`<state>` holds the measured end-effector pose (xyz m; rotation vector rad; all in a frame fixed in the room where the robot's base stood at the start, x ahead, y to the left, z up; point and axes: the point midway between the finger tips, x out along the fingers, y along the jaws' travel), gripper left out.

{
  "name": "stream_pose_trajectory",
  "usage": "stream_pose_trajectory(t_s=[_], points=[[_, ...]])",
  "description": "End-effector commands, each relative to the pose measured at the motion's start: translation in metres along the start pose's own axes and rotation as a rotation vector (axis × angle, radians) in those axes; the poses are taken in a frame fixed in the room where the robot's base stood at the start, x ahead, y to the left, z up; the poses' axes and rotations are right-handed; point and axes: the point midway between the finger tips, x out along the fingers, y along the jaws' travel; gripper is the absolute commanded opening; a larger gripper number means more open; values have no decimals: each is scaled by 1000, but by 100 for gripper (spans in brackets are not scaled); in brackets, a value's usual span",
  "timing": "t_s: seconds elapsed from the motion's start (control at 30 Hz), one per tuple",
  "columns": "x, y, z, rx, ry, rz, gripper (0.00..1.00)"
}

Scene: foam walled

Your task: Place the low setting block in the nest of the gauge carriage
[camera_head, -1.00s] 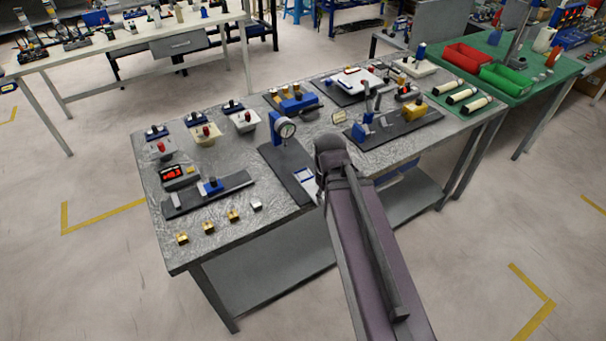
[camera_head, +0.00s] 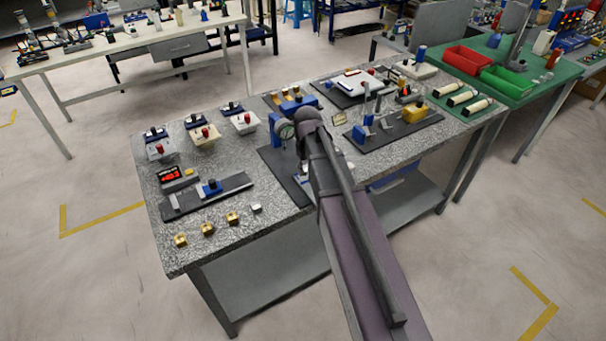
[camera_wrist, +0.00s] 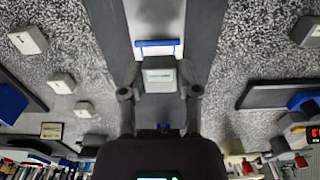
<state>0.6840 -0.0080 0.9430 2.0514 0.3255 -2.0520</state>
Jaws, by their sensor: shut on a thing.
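My gripper (camera_wrist: 160,92) is shut on a light grey block (camera_wrist: 158,72), which has a pale label on its face. The block sits level between the two dark fingertips. In the wrist view it is over the dark base plate (camera_wrist: 204,25), right beside a white piece with a blue bar (camera_wrist: 157,47), perhaps the gauge carriage. I cannot tell whether the block touches it or hangs above. In the head view a dial gauge (camera_head: 285,130) stands on this plate (camera_head: 291,186). My arm hides the block and most of the white piece there.
Several pale blocks, one of them (camera_wrist: 62,82), lie left of the plate in the wrist view. In the head view a rail with a blue slider (camera_head: 210,188) and a red display (camera_head: 171,174) are at left. A fixture with blue parts (camera_head: 364,132) is at right.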

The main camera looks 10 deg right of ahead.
Motion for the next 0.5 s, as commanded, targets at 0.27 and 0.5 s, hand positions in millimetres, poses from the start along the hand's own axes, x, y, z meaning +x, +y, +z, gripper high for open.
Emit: stream_pose_trajectory(t_s=[0.27,0.5], points=[[0,0,-2,1,0,0,0],[1,2,-10,1,0,0,0]])
